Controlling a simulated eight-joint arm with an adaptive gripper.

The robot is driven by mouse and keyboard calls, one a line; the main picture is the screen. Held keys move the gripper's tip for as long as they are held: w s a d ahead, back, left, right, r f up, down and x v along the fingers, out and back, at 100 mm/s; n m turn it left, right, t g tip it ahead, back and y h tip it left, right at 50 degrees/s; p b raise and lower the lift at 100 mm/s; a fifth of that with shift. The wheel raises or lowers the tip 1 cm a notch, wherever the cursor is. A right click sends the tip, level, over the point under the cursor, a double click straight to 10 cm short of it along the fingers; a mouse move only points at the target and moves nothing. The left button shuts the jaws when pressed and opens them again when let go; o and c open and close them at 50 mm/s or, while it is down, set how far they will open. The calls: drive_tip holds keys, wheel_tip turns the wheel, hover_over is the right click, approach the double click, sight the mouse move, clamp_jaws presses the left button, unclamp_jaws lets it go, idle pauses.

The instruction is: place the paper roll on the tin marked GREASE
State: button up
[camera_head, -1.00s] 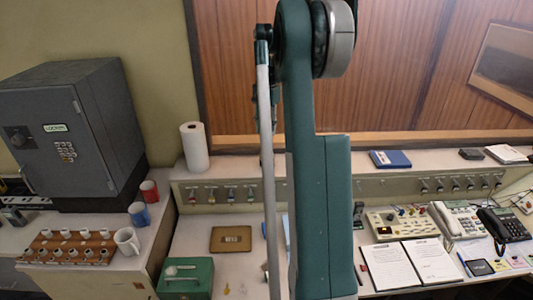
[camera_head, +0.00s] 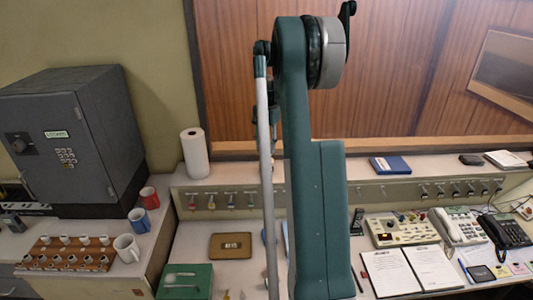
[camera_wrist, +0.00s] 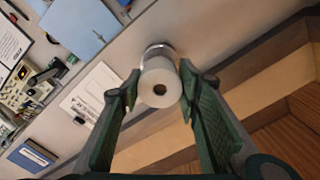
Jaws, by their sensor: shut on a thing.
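A white paper roll (camera_wrist: 160,88) with a dark core hole sits between the fingers of my gripper (camera_wrist: 160,73) in the wrist view, and the gripper is shut on it. A shiny grey round thing (camera_wrist: 158,48) shows just past the far end of the roll. It may be a tin, but no marking can be read, and I cannot tell whether the roll touches it. The word GREASE is not readable anywhere. In the head view my arm hides the gripper and the held roll.
Another white roll (camera_head: 194,153) stands on the ledge at left, near the grey safe (camera_head: 75,135). Mugs (camera_head: 139,219) and a green box (camera_head: 185,281) are below. Phones (camera_head: 505,231), papers (camera_head: 391,271) and a button panel (camera_head: 402,229) fill the right. A blue book (camera_head: 390,165) lies on the ledge.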

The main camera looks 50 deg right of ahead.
sight(266, 152)
drive_tip(key=shift+f, duration=1.7)
drive_tip(key=shift+f, duration=0.2)
drive_tip(key=o, duration=0.9)
drive_tip(key=shift+r, duration=0.15)
wheel_tip(266, 152, up, 12)
drive_tip(key=shift+r, duration=0.1)
